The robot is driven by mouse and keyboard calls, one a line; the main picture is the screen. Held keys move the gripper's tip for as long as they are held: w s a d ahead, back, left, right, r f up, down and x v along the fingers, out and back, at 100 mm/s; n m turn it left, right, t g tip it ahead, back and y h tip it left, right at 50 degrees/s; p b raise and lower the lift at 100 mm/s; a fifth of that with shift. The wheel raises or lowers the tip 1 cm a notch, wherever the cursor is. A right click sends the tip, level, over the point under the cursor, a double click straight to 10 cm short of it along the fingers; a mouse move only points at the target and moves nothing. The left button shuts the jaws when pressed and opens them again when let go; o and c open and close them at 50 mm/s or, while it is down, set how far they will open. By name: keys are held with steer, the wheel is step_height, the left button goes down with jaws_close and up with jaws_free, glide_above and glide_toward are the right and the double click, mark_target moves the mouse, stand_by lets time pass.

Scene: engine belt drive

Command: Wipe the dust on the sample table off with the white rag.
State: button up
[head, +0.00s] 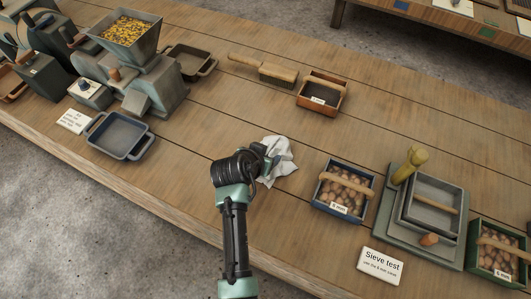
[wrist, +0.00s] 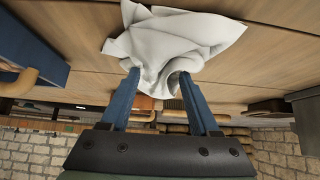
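The white rag (head: 279,160) lies crumpled on the wooden sample table (head: 228,112), near the middle of the table. My gripper (head: 268,163) is at the rag's left side in the head view. In the wrist view the rag (wrist: 175,40) spreads beyond and between the two blue fingers of my gripper (wrist: 158,82). The fingers stand apart with bunched cloth between them. The cloth hides the fingertips, so I cannot tell whether they grip it. No distinct dust patch stands out on the wood.
Right of the rag are a blue-rimmed box of brown lumps (head: 343,187) and a sieve stack (head: 428,205). Behind lie a wooden-handled brush (head: 264,69) and a small brown box (head: 321,93). A blue-grey tray (head: 120,135) stands left. Bare wood lies between tray and rag.

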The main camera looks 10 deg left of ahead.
steer(key=o, duration=0.5)
steer(key=shift+f, duration=0.1)
steer(key=shift+f+b, duration=1.05)
steer(key=shift+f, duration=0.2)
steer(key=shift+r, duration=0.2)
steer(key=shift+c, duration=0.5)
steer(key=shift+s+f, duration=0.1)
jaws_close()
